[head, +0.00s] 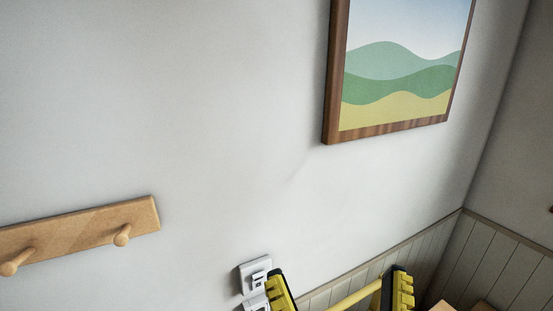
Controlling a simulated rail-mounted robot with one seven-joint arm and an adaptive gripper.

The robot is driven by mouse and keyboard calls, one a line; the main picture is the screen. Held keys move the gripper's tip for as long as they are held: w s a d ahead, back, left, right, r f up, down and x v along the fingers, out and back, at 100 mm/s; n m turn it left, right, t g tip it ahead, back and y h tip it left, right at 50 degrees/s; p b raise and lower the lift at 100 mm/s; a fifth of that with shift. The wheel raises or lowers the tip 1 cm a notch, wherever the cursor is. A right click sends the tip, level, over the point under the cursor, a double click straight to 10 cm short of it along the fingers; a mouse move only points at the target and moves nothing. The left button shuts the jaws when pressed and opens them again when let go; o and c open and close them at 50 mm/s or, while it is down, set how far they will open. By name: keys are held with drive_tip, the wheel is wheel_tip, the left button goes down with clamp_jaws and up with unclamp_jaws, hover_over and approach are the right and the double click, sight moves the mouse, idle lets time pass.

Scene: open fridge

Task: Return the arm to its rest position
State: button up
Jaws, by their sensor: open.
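My gripper (338,290) shows at the bottom edge of the head view, right of the middle. Its two black and yellow fingers stand wide apart, and I see nothing held between them. The left finger overlaps the edge of a white wall switch in the picture. The rest of my arm is out of view below. No fridge is in view.
A white switch plate (253,277) is on the grey wall. A wooden peg rail (85,226) hangs at the left, and a framed landscape picture (405,85) at the upper right. Panelling (487,265) lines the lower wall by the corner. Brown wooden surfaces (482,307) show at the bottom right.

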wheel_tip(320, 180, up, 26)
drive_tip(key=p, duration=2.2)
drive_tip(key=shift+r+p, duration=0.15)
drive_tip(key=shift+p, duration=0.25)
